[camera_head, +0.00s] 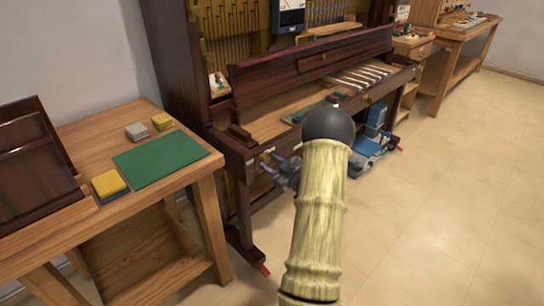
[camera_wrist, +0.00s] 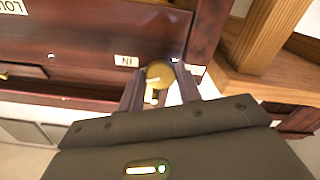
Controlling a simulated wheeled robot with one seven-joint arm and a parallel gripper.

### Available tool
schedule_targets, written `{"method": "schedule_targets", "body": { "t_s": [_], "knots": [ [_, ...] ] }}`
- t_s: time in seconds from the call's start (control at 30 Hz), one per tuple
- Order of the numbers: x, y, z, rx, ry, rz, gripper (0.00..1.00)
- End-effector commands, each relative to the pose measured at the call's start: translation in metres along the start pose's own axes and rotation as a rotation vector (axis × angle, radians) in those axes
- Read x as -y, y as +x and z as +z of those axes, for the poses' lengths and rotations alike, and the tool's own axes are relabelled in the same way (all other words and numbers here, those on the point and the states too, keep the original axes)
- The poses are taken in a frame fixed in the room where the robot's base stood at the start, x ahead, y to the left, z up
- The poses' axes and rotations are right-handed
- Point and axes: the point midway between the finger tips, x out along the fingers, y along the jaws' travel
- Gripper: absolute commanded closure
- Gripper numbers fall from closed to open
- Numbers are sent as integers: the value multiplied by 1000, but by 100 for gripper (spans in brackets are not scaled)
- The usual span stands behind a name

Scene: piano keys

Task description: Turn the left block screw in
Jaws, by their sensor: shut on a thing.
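A round brass screw head (camera_wrist: 160,74), which I take for the left block screw, shows in the wrist view against the dark red-brown wood of the piano. My gripper (camera_wrist: 158,82) is shut on it, with one dark finger on each side. A small white label with upside-down letters, apparently "IN" (camera_wrist: 126,61), sits just left of the screw. In the head view my gripper (camera_head: 272,168) is at the left front underside of the piano (camera_head: 236,148). The screw cannot be made out there.
A wooden bench (camera_head: 205,175) with a green mat (camera_head: 160,162), a yellow block (camera_head: 108,184) and small grey and yellow pieces stands left of the piano. Blue and grey items (camera_head: 366,150) lie under the piano on the right. The tiled floor (camera_head: 450,200) at right is clear.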

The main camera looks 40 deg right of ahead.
Motion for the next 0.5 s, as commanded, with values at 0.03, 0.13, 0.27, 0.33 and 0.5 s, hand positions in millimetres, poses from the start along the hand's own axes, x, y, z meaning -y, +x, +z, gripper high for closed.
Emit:
{"method": "schedule_targets", "body": {
  "t_s": [0.03,0.13,0.27,0.33,0.5],
  "knots": [
    [-1,-2,-2,6,46,1,88],
    [-1,-1,-2,6,132,1,88],
    [0,-1,-1,6,230,0,88],
    [0,-1,-1,6,274,0,88],
    [1,-1,0,6,347,1,88]
  ]
}}
